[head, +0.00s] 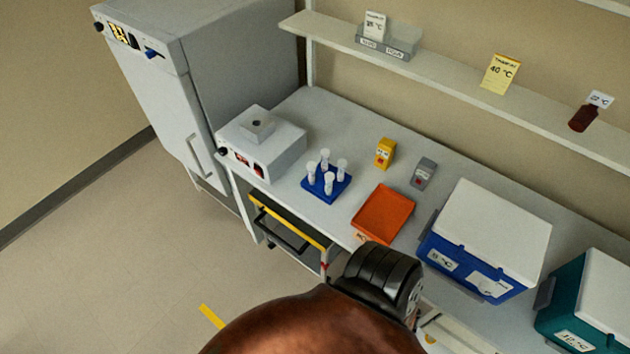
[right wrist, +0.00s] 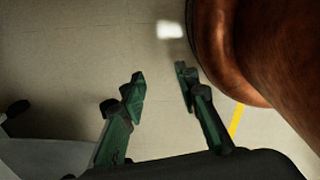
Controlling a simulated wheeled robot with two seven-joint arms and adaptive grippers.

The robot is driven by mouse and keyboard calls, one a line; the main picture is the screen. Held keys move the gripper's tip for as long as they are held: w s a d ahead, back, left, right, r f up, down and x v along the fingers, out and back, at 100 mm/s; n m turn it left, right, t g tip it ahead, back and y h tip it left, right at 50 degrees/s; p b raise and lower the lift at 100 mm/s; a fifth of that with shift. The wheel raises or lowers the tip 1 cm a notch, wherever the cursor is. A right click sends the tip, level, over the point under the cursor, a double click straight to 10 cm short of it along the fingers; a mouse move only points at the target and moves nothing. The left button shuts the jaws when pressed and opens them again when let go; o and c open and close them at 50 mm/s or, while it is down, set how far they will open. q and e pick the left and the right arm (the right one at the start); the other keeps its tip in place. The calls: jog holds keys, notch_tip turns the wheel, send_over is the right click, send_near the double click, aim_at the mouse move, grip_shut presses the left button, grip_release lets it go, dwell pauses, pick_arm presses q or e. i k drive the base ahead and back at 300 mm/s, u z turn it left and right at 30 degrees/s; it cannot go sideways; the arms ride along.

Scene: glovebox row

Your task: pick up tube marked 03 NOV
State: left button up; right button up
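White-capped tubes (head: 326,160) stand upright in a blue rack (head: 325,186) on the bench in the head view. Their markings are too small to read, so I cannot tell which one is marked 03 NOV. My right gripper (right wrist: 160,85) shows in the right wrist view, its two green fingers apart with nothing between them. It hangs over the floor, away from the rack. My left gripper is not in either view. A copper-coloured part of my own body fills the bottom of the head view.
A grey-white device (head: 275,145) stands left of the rack. An orange tray (head: 384,213) lies to its right, with a yellow box (head: 385,152) and a grey box (head: 424,172) behind. A blue cooler (head: 490,235) and a teal cooler (head: 590,300) stand farther right. A shelf (head: 450,85) runs above.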

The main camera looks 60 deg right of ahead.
aim_at(329, 176)
jog(key=i, duration=2.6)
jog(key=z, duration=3.6)
jog(key=i, duration=0.2)
jog(key=u, duration=0.2)
